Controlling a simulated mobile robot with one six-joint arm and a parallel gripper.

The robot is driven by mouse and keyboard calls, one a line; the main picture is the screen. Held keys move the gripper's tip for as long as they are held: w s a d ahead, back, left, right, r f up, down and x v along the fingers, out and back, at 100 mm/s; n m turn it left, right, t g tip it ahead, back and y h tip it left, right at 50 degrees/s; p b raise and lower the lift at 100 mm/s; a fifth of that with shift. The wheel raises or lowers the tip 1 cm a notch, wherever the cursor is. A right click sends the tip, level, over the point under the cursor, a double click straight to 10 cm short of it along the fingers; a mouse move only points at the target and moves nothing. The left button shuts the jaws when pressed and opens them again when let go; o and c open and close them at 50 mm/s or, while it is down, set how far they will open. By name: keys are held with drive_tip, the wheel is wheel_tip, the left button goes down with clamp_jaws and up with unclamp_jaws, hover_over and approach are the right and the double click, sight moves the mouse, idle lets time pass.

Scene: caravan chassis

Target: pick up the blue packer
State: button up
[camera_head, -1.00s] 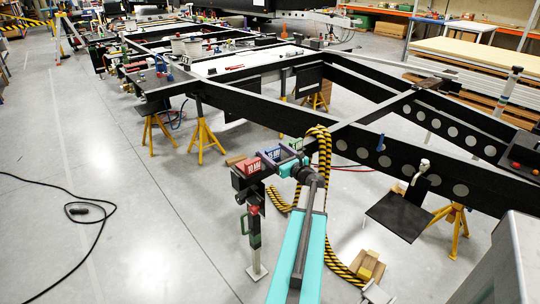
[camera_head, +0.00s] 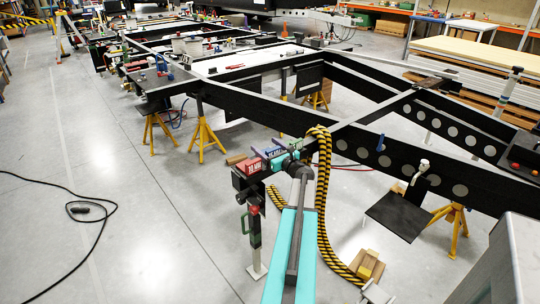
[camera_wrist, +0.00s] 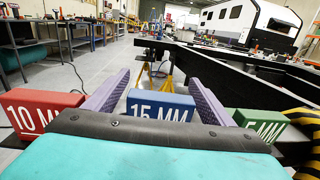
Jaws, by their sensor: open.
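The blue packer (camera_wrist: 160,105), marked 15 MM, stands between the two purple fingers of my gripper (camera_wrist: 157,78) in the wrist view. A finger is on each side of it, and the gripper is open. I cannot tell whether either finger touches it. Its lower part is hidden behind my gripper's body. In the head view the blue packer (camera_head: 271,152) sits in a row on the black frame's front end, partly covered by my gripper.
A red 10 MM packer (camera_wrist: 40,112) stands left of the blue one, and a green 5 MM packer (camera_wrist: 260,122) stands right. A black and yellow striped hose (camera_head: 323,190) hangs close to my arm. Black chassis beams (camera_head: 255,108) stretch away behind.

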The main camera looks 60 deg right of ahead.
drive_tip(key=shift+c, duration=0.6)
drive_tip(key=c, duration=1.1)
drive_tip(key=shift+r, duration=0.1)
drive_tip(key=shift+r, duration=0.65)
wheel_tip(320, 180, up, 2)
drive_tip(key=s+a+r+b, duration=0.1)
drive_tip(key=s+a+b, duration=0.1)
drive_tip(key=s+a, duration=0.9)
drive_tip(key=shift+s+r, duration=0.25)
drive_tip(key=shift+s, duration=0.15)
drive_tip(key=shift+d, duration=0.1)
